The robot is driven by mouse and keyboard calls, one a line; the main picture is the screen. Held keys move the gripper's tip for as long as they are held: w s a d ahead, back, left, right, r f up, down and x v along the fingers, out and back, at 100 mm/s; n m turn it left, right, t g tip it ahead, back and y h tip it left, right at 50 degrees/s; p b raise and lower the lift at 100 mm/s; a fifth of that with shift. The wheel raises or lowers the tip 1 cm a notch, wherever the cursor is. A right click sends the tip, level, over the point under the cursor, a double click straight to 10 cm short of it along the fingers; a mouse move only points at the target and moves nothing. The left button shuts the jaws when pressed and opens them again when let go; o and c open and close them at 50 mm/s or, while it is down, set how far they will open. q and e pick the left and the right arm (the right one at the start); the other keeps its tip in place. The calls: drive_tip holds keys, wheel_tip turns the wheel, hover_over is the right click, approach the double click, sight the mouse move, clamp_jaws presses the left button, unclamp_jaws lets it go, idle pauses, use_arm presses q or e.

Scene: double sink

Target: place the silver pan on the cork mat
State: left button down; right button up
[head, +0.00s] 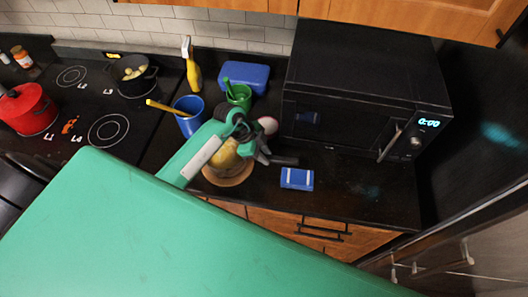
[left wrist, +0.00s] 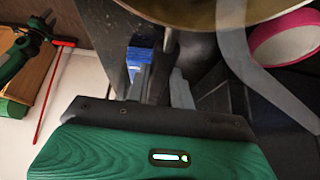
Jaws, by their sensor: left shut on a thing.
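My left gripper (head: 250,147) reaches down over the counter and is shut on the dark handle of the silver pan (head: 224,157). The pan looks yellowish and is partly hidden behind my arm and gripper. It is over the round tan cork mat (head: 229,181), whose front rim shows below it. I cannot tell whether pan and mat touch. In the left wrist view the pan's curved side (left wrist: 190,10) fills the top, with its handle running between the fingers of my gripper (left wrist: 162,85). My right gripper is not seen.
A blue sponge (head: 297,179) lies right of the mat, before the black microwave (head: 360,95). A blue cup (head: 188,118), green cup (head: 239,97), yellow spray bottle (head: 192,70) and blue box (head: 245,76) stand behind. A red pot (head: 28,108) is on the stove.

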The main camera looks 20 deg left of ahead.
use_arm(q)
drive_tip(key=c, duration=1.2)
unclamp_jaws()
drive_tip(key=shift+a+r, duration=0.1)
drive_tip(key=shift+r, duration=0.1)
drive_tip(key=b+v, duration=0.5)
drive_tip(key=v, duration=0.6)
drive_tip(key=shift+r, duration=0.35)
drive_tip(key=shift+s+a, duration=0.1)
